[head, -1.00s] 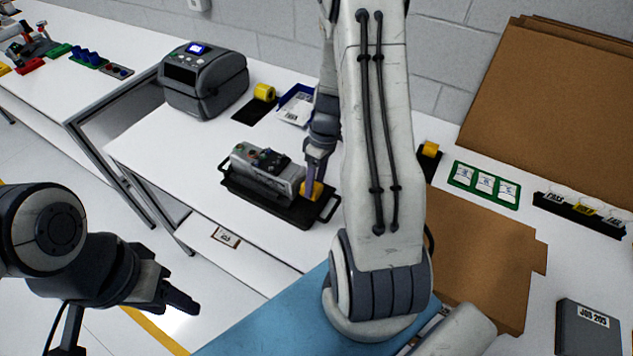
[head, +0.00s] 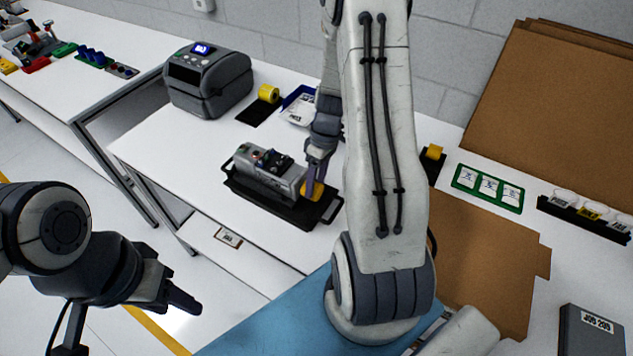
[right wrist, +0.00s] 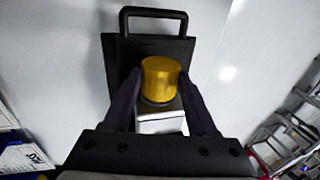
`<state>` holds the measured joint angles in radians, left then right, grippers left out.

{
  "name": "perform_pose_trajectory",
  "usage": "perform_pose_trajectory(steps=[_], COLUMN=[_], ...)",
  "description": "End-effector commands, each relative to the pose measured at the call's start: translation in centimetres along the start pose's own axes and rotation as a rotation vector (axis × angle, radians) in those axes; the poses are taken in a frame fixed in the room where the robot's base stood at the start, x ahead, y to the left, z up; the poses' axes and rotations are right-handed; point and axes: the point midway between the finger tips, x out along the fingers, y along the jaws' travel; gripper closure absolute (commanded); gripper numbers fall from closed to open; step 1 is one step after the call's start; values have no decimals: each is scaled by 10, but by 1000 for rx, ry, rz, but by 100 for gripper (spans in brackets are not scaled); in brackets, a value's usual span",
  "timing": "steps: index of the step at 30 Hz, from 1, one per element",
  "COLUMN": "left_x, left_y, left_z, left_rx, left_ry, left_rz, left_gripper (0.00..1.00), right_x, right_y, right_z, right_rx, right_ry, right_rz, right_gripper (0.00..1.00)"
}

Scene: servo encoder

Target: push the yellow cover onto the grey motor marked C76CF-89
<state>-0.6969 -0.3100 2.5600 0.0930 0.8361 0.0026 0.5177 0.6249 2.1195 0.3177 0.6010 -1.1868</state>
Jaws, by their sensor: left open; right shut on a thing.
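The grey motor (head: 270,175) lies on its black tray (head: 235,192) on the white table in the head view, with connectors on top. Its marking is not legible. The yellow cover (head: 313,191) is at the motor's right end. My right gripper (head: 314,180) is shut on the cover from above. In the right wrist view the cover (right wrist: 161,76) sits between the two dark fingers (right wrist: 158,98), against a dark ring at the motor's pale end (right wrist: 160,124). How far it is seated cannot be told. My left gripper (head: 180,298) is open and empty, low at the left, away from the table.
A label printer (head: 208,82) stands behind the motor. A yellow roll (head: 269,94) and a blue bin (head: 298,105) are at the back. Cardboard (head: 490,262) and a green card holder (head: 488,188) lie at the right.

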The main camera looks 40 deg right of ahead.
Motion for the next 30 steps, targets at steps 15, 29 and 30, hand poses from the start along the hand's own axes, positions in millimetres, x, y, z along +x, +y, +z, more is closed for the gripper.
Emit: perform_pose_trajectory(steps=[15,29,30], left_x=[0,0,0], left_y=[0,0,0], left_z=[0,0,0], left_rx=[0,0,0], left_ry=[0,0,0], left_rz=[0,0,0], left_gripper=[50,50,50], right_x=[0,0,0], right_y=[0,0,0], right_z=[-1,-4,-4], right_rx=[-1,0,0], right_ry=[0,1,1], right_rz=[0,1,1], right_gripper=[93,23,8])
